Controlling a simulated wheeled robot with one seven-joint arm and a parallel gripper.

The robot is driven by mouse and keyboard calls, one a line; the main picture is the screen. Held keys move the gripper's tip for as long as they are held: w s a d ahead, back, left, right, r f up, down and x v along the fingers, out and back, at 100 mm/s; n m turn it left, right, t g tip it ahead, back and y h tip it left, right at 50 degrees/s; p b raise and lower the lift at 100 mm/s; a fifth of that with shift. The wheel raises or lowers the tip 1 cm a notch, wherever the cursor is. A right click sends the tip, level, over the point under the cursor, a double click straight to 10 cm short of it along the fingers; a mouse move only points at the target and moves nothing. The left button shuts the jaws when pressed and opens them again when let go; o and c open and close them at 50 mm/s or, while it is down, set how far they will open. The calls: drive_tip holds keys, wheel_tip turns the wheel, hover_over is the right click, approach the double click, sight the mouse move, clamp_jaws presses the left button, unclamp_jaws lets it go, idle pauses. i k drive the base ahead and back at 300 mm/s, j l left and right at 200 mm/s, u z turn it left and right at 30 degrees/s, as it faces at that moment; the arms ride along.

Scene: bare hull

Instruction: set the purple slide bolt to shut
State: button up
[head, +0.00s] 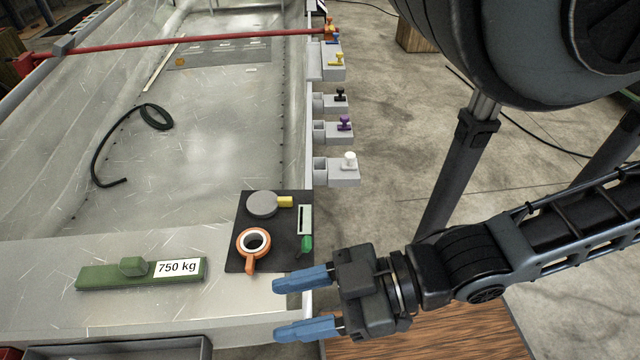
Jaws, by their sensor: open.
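The purple slide bolt (344,124) is a small purple knob on a grey block along the hull's right edge, right of centre in the head view. It sits between the black-knobbed bolt (340,95) and the white-knobbed bolt (349,160). My gripper (302,304) is at the lower middle, with blue fingers pointing left. It is open and empty, well below and apart from the purple bolt in the picture.
A dark mat (285,260) holds an orange ring-shaped tool (250,261), a grey disc (262,204) and a green-handled tool (306,243). A green 750 kg block (110,274) lies left. A red bar (190,41) crosses the hull.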

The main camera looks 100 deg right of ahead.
sight(344, 119)
drive_tip(key=z, duration=2.4)
